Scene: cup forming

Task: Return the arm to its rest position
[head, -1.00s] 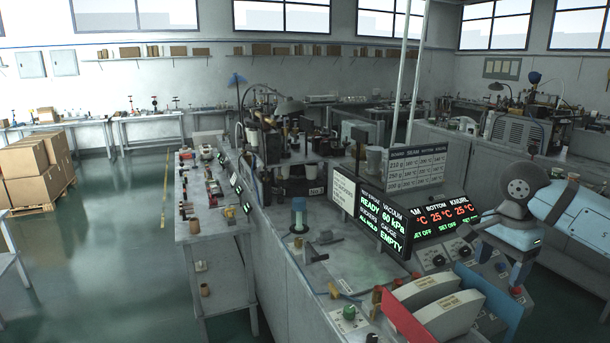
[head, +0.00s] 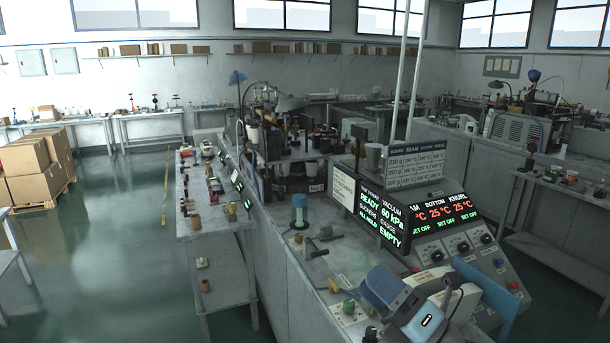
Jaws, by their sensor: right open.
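My right gripper (head: 388,292) is low at the bottom right of the head view, in front of the control console. Its blue-grey jaw parts point up and to the left, and its pale blue body with a lit white strip is behind them. It is open, and I see nothing held in it. My left gripper is not in view.
The console's lit display (head: 383,217) and sloped knob panel (head: 458,248) stand just beyond the gripper. Open floor lies farther left.

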